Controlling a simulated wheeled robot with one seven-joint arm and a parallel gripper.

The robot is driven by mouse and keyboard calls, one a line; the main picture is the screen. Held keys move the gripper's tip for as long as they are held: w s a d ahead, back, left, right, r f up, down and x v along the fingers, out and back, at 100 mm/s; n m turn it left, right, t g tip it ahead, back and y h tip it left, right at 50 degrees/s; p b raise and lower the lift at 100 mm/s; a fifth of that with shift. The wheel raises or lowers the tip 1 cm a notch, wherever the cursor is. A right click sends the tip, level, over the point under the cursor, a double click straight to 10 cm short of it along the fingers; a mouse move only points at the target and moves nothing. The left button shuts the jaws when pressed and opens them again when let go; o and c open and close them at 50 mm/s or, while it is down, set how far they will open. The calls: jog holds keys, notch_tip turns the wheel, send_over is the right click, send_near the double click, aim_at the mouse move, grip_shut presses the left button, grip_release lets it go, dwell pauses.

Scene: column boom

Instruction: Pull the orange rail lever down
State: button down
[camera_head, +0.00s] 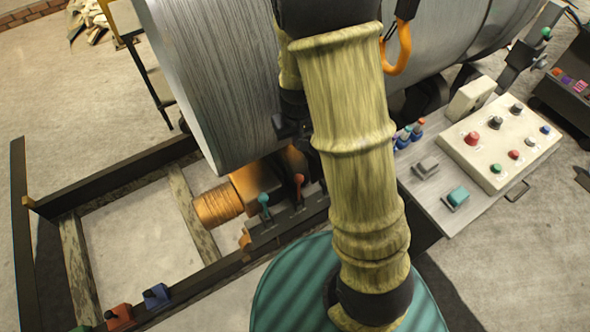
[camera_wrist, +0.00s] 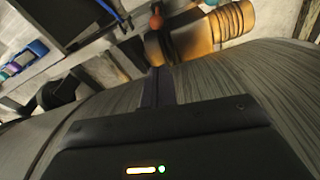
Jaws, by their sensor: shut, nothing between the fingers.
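The orange lever (camera_head: 299,181) stands on the dark frame rail in the head view, beside a teal lever (camera_head: 264,200). Its orange-red knob (camera_wrist: 156,21) shows near the top of the wrist view. My gripper (camera_wrist: 157,75) is shut and empty, its fingers forming one dark bar pointing toward the orange knob. A gap appears between the fingertips and the knob, but its depth is hard to tell. In the head view my arm hides much of the gripper, and the lever's base is partly unclear.
A large grey drum (camera_head: 205,75) lies close to my gripper. A copper coil (camera_head: 217,205) sits left of the levers. A control panel (camera_head: 500,140) stands at right. Orange (camera_head: 119,317) and blue (camera_head: 156,296) boxes sit on the front rail. Floor inside the frame is clear.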

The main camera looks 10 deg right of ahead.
jog(key=shift+f, duration=0.1)
notch_tip(320, 180, down, 20)
jog(key=w+p, duration=0.2)
jog(key=w, duration=0.1)
jog(key=shift+d+r, duration=0.2)
dwell(0.4)
dwell(0.3)
jog(key=shift+f, duration=0.1)
